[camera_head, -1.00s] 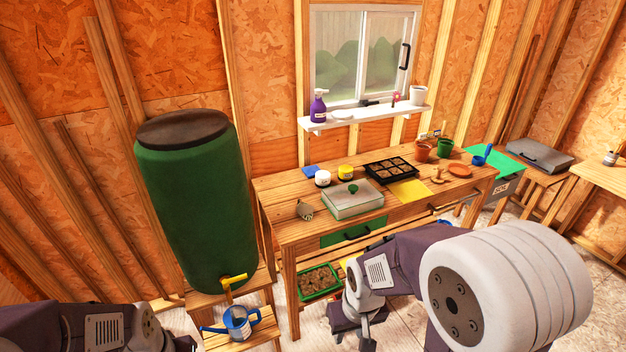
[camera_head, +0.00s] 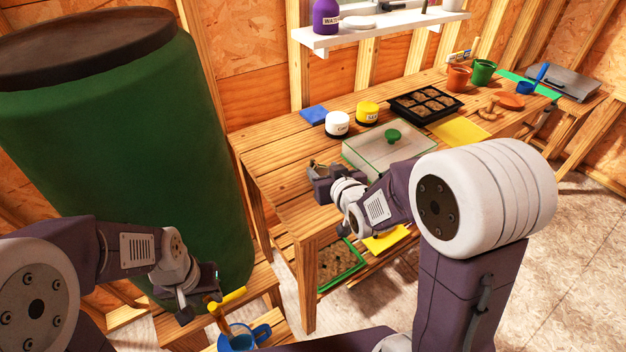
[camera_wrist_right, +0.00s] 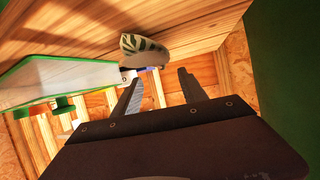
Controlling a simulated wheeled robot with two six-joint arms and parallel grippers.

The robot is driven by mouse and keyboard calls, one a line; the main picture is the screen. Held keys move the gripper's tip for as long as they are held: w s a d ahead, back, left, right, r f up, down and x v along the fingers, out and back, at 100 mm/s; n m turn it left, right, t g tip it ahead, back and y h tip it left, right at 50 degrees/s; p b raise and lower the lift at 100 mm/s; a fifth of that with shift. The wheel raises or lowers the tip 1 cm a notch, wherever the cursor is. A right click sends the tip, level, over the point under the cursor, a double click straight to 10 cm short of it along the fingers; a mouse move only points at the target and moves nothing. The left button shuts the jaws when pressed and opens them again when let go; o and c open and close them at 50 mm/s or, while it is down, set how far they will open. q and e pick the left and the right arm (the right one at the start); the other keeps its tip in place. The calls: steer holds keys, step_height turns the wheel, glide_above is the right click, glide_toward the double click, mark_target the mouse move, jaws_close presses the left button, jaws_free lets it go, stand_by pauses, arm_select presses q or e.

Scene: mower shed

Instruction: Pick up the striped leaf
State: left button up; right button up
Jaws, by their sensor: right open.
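The striped leaf (camera_wrist_right: 145,50), pale with dark green stripes, shows in the right wrist view just beyond my right fingertips. It lies on the wooden bench top and is nearer the left finger in that view. My right gripper (camera_wrist_right: 160,77) is open, with nothing between its fingers. In the head view my right gripper (camera_head: 324,168) is low over the bench's left part, beside the clear box, and largely hides the leaf. My left gripper (camera_head: 213,298) hangs by the green barrel near the yellow tap; whether it is open is unclear.
A clear box with a green knob (camera_head: 393,136) stands right beside my right gripper; its edge (camera_wrist_right: 75,70) shows in the wrist view. White (camera_head: 338,124) and yellow (camera_head: 367,113) jars and a seed tray (camera_head: 426,103) stand behind. The green barrel (camera_head: 110,160) is at left.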

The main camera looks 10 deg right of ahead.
mark_target(314, 161)
steer(key=shift+w+a+r, duration=0.1)
steer(key=shift+w, duration=0.4)
steer(key=x, duration=0.8)
steer(key=shift+w+a, duration=0.15)
steer(key=shift+c, duration=0.9)
jaws_close()
